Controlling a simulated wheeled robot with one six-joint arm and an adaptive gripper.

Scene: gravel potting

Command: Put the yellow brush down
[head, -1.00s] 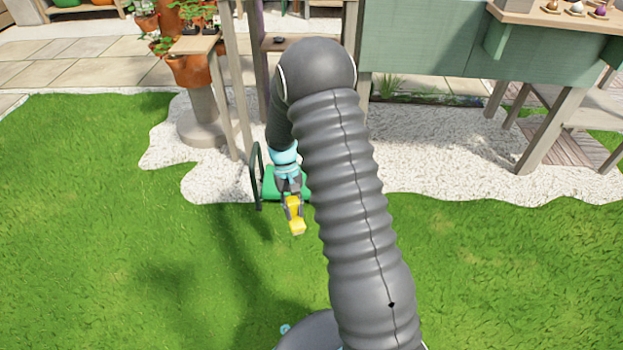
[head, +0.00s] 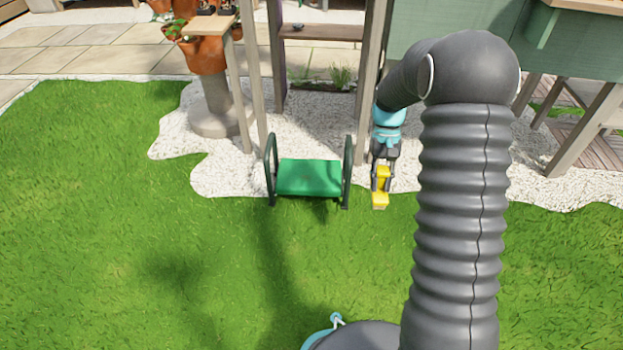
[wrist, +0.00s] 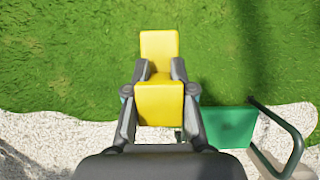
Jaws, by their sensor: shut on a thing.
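The yellow brush (head: 380,201) is held in my gripper (head: 381,184), just right of the green kneeler in the head view. In the wrist view the brush (wrist: 159,103) sits between both fingers of my gripper (wrist: 159,80), with its far yellow block pointing away over the grass. My gripper is shut on it. The brush appears to be above the ground, near the edge between gravel and lawn; its exact height is hard to tell.
A green kneeler (head: 309,178) with dark side handles stands on the gravel edge; it also shows in the wrist view (wrist: 228,126). Wooden posts (head: 371,80) and a green bench panel (head: 440,50) stand behind. A terracotta pot (head: 207,57) is at upper left. Open lawn (head: 130,240) lies in front.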

